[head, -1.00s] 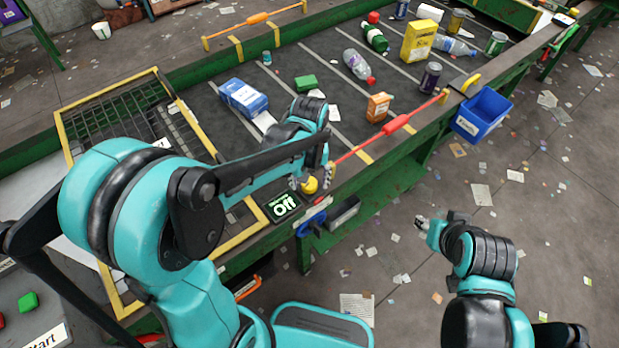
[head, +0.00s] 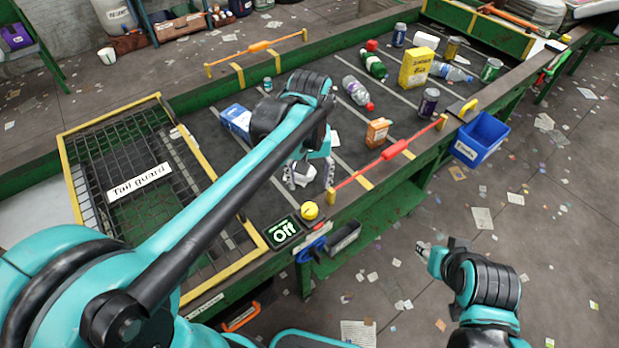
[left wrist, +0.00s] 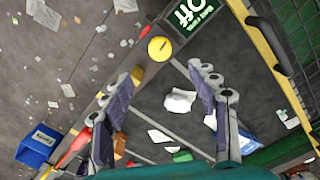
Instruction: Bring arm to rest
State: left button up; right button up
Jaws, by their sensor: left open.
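My left arm reaches from the lower left over the dark belt (head: 268,205) in the head view. My left gripper (head: 308,180) points down above the belt's near part, beside the yellow knob (head: 309,211). In the left wrist view its fingers (left wrist: 167,72) are spread with nothing between them, and a crumpled white scrap (left wrist: 180,101) lies on the belt beyond. My right gripper (head: 423,250) is over the floor at the right, clear of the belt; its jaw opening is too small to read.
The yellow-edged tail guard (head: 205,160) is left of my left gripper. An "Off" display (head: 283,231) and red bar (head: 395,149) line the near belt edge. A blue carton (head: 237,119), orange box (head: 377,132) and several bottles and cans lie on the belt. A blue bin (head: 481,137) hangs outside.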

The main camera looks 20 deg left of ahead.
dwell(0.3)
pick_arm(q)
jog(key=s+a+f+m+t+b, duration=0.1)
jog(key=s+f+t, duration=0.1)
jog(key=s, duration=0.1)
jog(key=s+a+f+m+t+b, duration=0.1)
jog(key=s+a+f+t+b, duration=0.1)
jog(key=s+f, duration=0.1)
jog(key=s+a+f+m+t+b, duration=0.1)
jog(key=s+a+f+t, duration=0.1)
jog(key=s+t, duration=0.1)
jog(key=shift+s+a+f+b, duration=0.1)
jog(key=shift+s+f+b, duration=0.2)
jog(key=shift+s, duration=0.15)
